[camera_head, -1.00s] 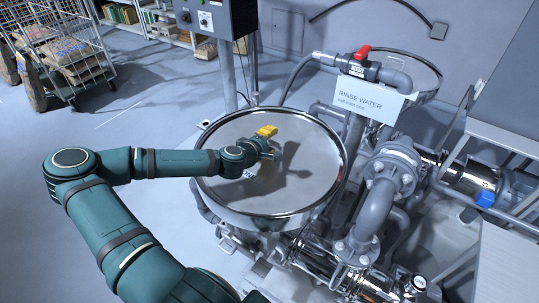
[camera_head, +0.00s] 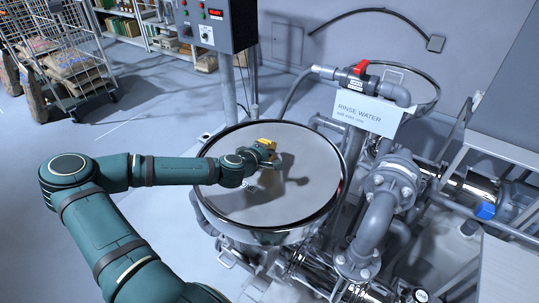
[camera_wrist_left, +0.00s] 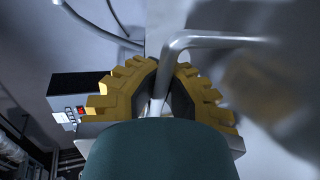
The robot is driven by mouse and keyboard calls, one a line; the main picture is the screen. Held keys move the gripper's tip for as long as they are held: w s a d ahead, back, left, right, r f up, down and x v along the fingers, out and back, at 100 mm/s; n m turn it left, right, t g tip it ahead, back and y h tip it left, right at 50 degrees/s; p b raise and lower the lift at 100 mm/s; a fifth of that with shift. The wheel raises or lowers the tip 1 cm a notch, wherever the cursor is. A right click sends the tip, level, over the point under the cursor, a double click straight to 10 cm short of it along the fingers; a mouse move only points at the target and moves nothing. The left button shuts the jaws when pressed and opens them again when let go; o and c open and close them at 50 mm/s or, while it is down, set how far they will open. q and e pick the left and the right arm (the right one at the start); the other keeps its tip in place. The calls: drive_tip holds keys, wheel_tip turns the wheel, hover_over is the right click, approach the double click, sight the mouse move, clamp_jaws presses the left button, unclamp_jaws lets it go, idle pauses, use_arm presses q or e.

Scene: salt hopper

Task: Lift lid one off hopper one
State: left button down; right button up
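Lid one (camera_head: 305,190) is a round, shiny metal disc with a dark rim. It covers the top of hopper one (camera_head: 262,237), whose metal side shows below it. My left gripper (camera_head: 268,148) is over the far middle of the lid, with yellow fingers. In the left wrist view, a bent metal handle bar (camera_wrist_left: 215,38) runs down between the yellow fingers (camera_wrist_left: 165,80), which appear closed around it. The handle is mostly hidden by the gripper in the head view. My right gripper is out of view.
A rinse water sign (camera_head: 361,114) and a red-handled valve (camera_head: 360,68) stand close behind and right of the lid. Pipes (camera_head: 377,220) crowd the right side. A control box (camera_head: 217,22) stands behind. The left floor is open, with a sack cart (camera_head: 75,62) farther back.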

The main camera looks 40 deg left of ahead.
use_arm(q)
wheel_tip(320, 180, up, 8)
drive_tip(key=p, duration=0.1)
drive_tip(key=shift+r+p, duration=0.2)
drive_tip(key=shift+p, duration=0.2)
drive_tip(key=shift+c, duration=1.7)
unclamp_jaws()
drive_tip(key=shift+s, duration=0.1)
